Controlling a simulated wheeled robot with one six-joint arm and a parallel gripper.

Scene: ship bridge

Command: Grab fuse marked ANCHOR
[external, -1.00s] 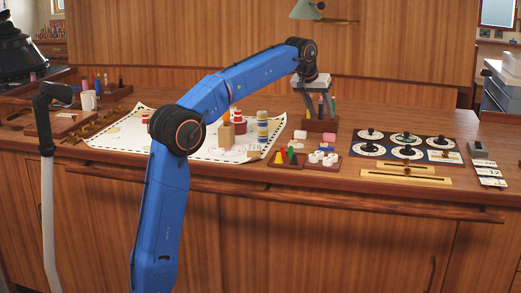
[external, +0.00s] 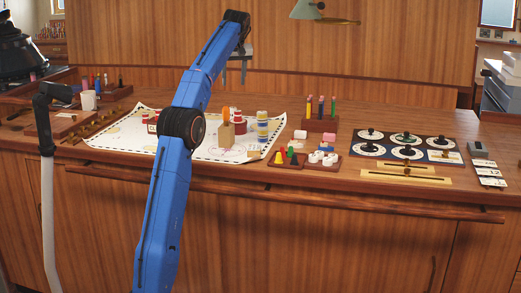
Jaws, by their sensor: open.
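No label reading ANCHOR can be made out at this size, so I cannot tell which thing is the fuse. Small white pieces (external: 323,157) sit in a small dark tray (external: 318,168) at the front middle of the desk; whether they are fuses is unclear. My gripper (external: 236,80) is raised high above the back of the desk, left of that tray and well apart from it. Its grey fingers are open, partly hidden behind my blue arm, and no object shows between them.
Coloured cones (external: 289,157) stand in a tray beside the white pieces. A pen holder (external: 319,124) stands behind. A chart (external: 110,138) with striped pots (external: 262,126) and a tan block (external: 226,133) lies left. A dial panel (external: 405,136) is right. A lamp (external: 308,11) hangs above.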

